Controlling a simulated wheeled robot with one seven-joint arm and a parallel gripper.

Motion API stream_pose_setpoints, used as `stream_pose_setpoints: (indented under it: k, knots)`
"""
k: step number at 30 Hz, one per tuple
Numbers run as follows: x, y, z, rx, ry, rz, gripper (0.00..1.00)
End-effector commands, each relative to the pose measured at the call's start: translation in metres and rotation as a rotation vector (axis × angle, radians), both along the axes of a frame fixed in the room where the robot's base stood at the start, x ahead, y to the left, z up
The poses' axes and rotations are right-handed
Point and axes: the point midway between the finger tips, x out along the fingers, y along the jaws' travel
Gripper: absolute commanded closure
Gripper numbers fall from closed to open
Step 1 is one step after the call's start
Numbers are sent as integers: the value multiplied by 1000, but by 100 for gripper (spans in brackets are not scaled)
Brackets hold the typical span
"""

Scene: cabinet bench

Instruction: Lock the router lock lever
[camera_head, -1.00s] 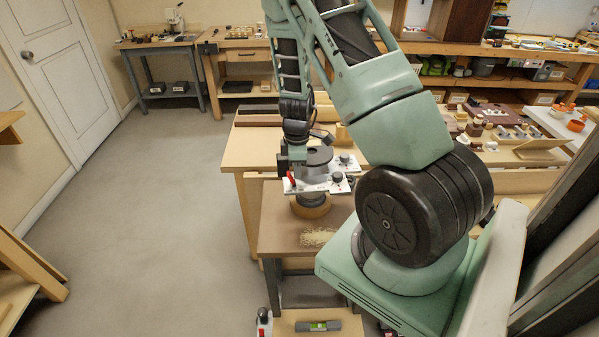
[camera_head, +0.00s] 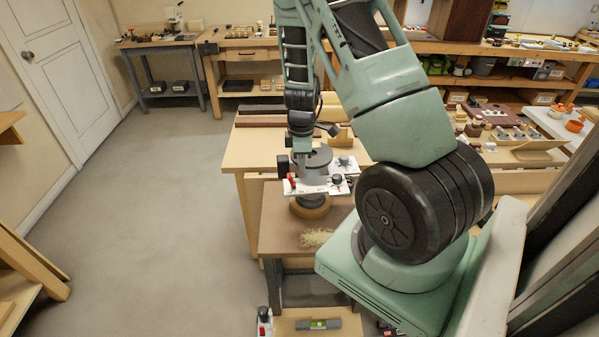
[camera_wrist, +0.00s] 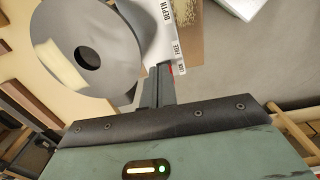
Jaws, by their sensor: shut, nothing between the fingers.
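The router (camera_head: 318,158) stands on the small brown bench in the head view, with a grey round top, a white plate and a wooden round base. Its grey top with a dark hole (camera_wrist: 88,57) fills the upper left of the wrist view. The white plate (camera_wrist: 160,30) carries the words DEPTH, FREE and LOCK. The red lock lever (camera_head: 291,181) is at the plate's left end; only a sliver of red (camera_wrist: 171,68) shows beyond my fingers. My gripper (camera_wrist: 164,72) is shut and empty beside the LOCK label. I cannot tell whether it touches the lever.
Wood shavings (camera_head: 317,238) lie on the brown bench (camera_head: 280,235) in front of the router. A light wooden bench (camera_head: 247,150) stands close behind. A spirit level (camera_head: 318,324) lies on a lower board in front. The floor (camera_head: 170,220) at left is clear.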

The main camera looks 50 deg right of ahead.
Motion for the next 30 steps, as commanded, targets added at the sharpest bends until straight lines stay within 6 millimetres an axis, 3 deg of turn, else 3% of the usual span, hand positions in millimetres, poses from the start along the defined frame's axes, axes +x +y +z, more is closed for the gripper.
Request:
stream_pose_setpoints:
  k: [18, 30]
  knots:
    - [0, 0, 50, 0, -1, 1, 100]
    - [0, 0, 55, 0, 0, 1, 100]
